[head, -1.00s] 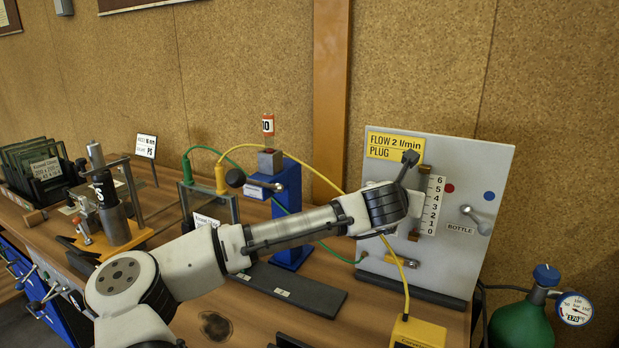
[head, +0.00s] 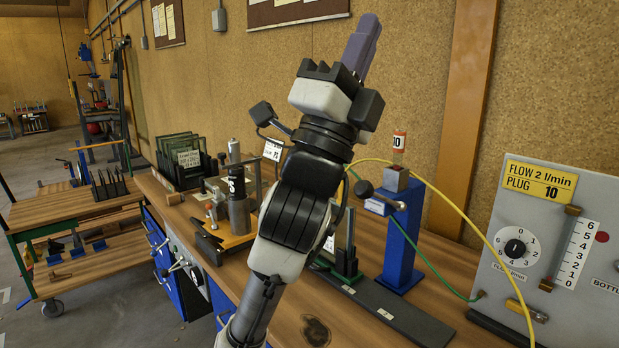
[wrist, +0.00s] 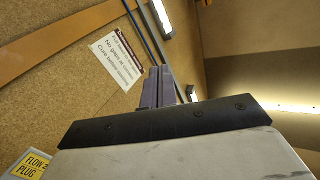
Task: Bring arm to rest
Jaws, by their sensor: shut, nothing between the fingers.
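My gripper (head: 362,44) is raised in the middle of the head view, above the bench and in front of the cork wall. Its purple-grey fingers point up and are together, with nothing between them. They also show in the wrist view (wrist: 158,86), against the wall and ceiling. My arm rises from the bottom of the head view, hiding part of the bench behind it. The gripper is apart from everything on the bench.
The flow panel (head: 520,215) stands at the right. A blue stand (head: 404,240), a clamp fixture (head: 238,205) and a rack of dark glass panes (head: 181,160) are on the wooden bench (head: 440,272). A wheeled cart (head: 75,225) stands left. The air around the gripper looks clear.

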